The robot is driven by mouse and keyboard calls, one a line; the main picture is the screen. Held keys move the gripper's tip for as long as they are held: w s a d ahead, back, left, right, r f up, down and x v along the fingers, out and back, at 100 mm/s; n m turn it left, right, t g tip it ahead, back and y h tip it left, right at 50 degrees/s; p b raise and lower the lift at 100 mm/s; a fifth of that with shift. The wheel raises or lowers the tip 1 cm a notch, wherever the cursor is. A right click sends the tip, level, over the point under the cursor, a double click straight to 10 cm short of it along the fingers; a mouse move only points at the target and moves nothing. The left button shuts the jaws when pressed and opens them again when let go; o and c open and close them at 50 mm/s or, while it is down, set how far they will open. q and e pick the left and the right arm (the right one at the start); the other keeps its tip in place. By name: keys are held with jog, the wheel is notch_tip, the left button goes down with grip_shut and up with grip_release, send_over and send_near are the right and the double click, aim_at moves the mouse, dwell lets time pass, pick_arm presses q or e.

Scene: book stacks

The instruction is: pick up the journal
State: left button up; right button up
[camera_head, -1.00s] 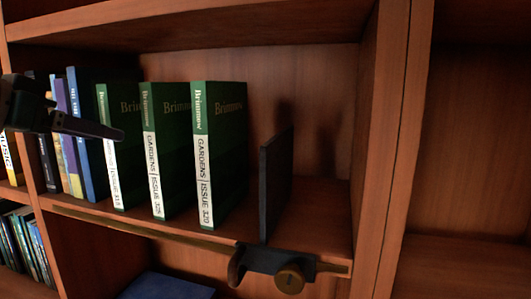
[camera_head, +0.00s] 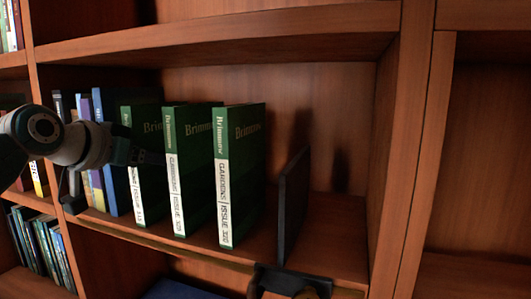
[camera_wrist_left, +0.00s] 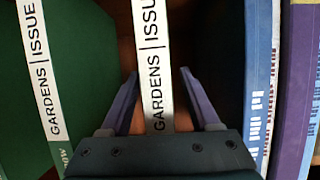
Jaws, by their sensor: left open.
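Three green journals with white "Gardens Issue" spine labels stand upright on the shelf in the head view: a left one (camera_head: 143,165), a middle one (camera_head: 188,170) and a right one (camera_head: 233,175). My left gripper (camera_head: 150,157) is at the left journal's spine, hiding part of it. In the left wrist view, the open fingers (camera_wrist_left: 159,73) lie either side of that journal's spine (camera_wrist_left: 152,60), with a gap visible on each side. The middle journal (camera_wrist_left: 80,80) is at left there. Issue numbers are too small to read surely.
Blue and purple books (camera_head: 108,160) stand close left of the left journal. A dark upright divider (camera_head: 292,205) stands right of the journals, with bare shelf (camera_head: 335,235) beyond. Another shelf board (camera_head: 230,42) runs above.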

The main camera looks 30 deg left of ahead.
pick_arm(q)
jog(key=shift+c, duration=0.4)
grip_shut()
jog(key=shift+r, duration=0.1)
dwell(0.8)
